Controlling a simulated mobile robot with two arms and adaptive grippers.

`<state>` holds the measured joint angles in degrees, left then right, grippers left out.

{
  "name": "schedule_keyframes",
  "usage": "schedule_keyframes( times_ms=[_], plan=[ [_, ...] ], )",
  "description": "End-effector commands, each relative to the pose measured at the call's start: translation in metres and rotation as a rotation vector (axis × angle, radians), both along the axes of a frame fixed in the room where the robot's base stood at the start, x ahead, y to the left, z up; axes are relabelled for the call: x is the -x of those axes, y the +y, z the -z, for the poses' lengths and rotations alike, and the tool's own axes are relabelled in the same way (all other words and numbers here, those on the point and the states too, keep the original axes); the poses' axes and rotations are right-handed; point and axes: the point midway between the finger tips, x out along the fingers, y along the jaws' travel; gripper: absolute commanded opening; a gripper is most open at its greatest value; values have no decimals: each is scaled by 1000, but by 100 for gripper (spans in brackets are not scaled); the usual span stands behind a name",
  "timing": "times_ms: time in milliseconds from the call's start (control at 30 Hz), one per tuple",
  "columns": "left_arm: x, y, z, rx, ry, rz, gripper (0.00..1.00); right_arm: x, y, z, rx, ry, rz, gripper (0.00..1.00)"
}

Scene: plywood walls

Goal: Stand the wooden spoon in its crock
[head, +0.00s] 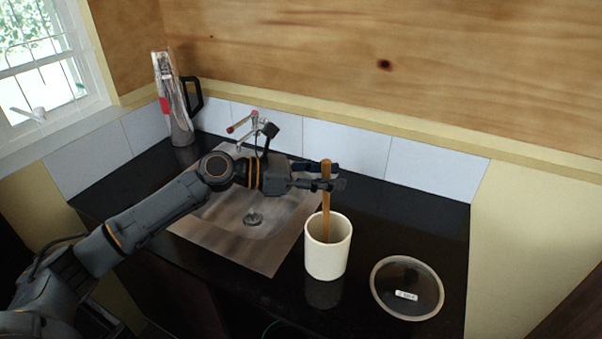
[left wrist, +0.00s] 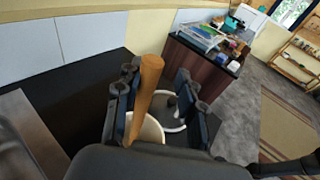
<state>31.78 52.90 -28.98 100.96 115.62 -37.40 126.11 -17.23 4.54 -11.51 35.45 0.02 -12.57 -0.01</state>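The wooden spoon (head: 326,212) stands nearly upright, its lower end down inside the cream crock (head: 326,260) and hidden by the crock's wall. The crock stands upright on the black counter, to the right of the sink. My left gripper (head: 328,177) is above the crock with its fingers around the upper handle. In the left wrist view the spoon handle (left wrist: 149,88) lies between the parted fingers (left wrist: 157,102), close to the left one, with a gap to the right one. The crock's rim (left wrist: 152,130) shows below. My right gripper is in neither view.
A round glass lid (head: 407,288) lies on the counter right of the crock. The sink (head: 240,215) with its faucet (head: 255,128) is under my left arm. A tall jug (head: 178,110) stands in the back left corner. A tiled wall closes off the back.

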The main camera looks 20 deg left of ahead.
Motion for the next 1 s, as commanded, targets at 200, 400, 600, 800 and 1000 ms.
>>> schedule_keyframes(
  times_ms=[200,400,600,800,1000],
  plan=[
    [26,41,-5,-4,5,-2,39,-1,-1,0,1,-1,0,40],
    [43,67,-11,-2,4,-1,39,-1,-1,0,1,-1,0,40],
    [52,81,-14,-3,1,0,39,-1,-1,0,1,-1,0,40],
    [54,83,-16,-1,-2,1,39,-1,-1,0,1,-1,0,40],
    [54,83,-16,-1,-2,1,39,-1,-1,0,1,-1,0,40]
  ],
)
